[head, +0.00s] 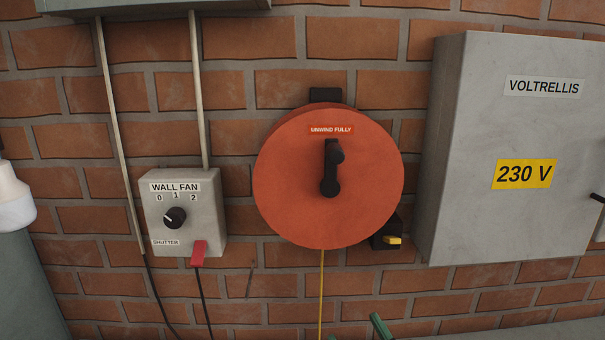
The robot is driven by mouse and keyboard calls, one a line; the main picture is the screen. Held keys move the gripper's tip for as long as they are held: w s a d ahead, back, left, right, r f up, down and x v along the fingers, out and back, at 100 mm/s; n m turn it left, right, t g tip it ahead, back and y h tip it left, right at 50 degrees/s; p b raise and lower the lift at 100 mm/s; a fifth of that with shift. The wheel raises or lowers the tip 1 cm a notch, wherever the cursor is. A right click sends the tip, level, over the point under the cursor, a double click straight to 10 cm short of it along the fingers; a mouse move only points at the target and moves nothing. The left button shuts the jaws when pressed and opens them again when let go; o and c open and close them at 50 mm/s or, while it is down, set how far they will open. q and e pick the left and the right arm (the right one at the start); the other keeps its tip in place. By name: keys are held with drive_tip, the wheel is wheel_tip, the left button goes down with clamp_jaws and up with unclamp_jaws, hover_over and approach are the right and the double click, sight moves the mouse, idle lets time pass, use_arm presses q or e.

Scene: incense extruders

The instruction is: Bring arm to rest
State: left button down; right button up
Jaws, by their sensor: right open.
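I make out neither of my grippers in the head view. The view is filled by a brick wall (345,45) and the things fixed to it. No fingers show near any of them.
On the wall are a grey wall fan switch box (207,205) with a red tab (199,254), an orange cable reel (285,190) with a black crank (331,170), and a grey 230 V cabinet (480,130). A white object (14,205) stands left; a green rod end (380,325) shows below.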

drive_tip(key=s+d+f+m+g+h, duration=0.4)
drive_tip(key=d+f+h, duration=0.1)
drive_tip(key=f, duration=0.2)
drive_tip(key=s+d+f+m+g+h, duration=0.3)
drive_tip(key=d+f+m+h, duration=0.1)
drive_tip(key=d+f+h, duration=0.15)
drive_tip(key=s+d+f+n+g+y, duration=0.1)
drive_tip(key=s+f+g, duration=0.35)
drive_tip(key=s, duration=0.35)
drive_tip(key=s+f+g+y, duration=0.1)
drive_tip(key=s+f+g, duration=0.3)
drive_tip(key=s+g, duration=0.3)
wheel_tip(320, 180, down, 24)
drive_tip(key=f, duration=0.1)
drive_tip(key=s+d+f, duration=0.3)
drive_tip(key=s+f, duration=1.4)
drive_tip(key=shift+s+n+g, duration=0.3)
drive_tip(key=shift+g, duration=0.05)
drive_tip(key=shift+d+h, duration=0.1)
drive_tip(key=shift+h, duration=0.15)
